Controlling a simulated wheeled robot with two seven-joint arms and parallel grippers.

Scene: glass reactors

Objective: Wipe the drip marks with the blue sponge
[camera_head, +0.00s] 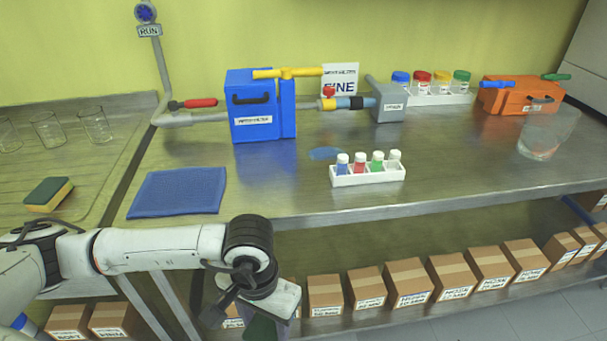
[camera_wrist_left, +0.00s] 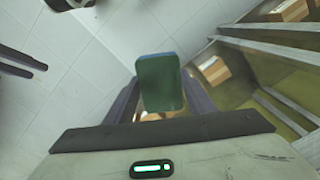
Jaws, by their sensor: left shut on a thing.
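The blue sponge, green on its visible face with a blue edge, is held between the fingers of my left gripper (camera_wrist_left: 160,88). In the left wrist view the sponge (camera_wrist_left: 161,84) hangs over the floor. In the head view my left gripper (camera_head: 262,318) is low in front of the bench edge, and only a dark green part of the sponge (camera_head: 260,329) shows. A blue drip mark (camera_head: 324,153) lies on the steel bench (camera_head: 270,197), behind the small vial rack and right of the blue box.
A white rack (camera_head: 368,176) of small vials stands just in front of the mark. A blue box (camera_head: 262,105) and pipework stand behind. A blue mat (camera_head: 178,191) lies front left. A yellow-green sponge (camera_head: 48,194) lies on the drainboard. A glass beaker (camera_head: 547,134) stands right.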

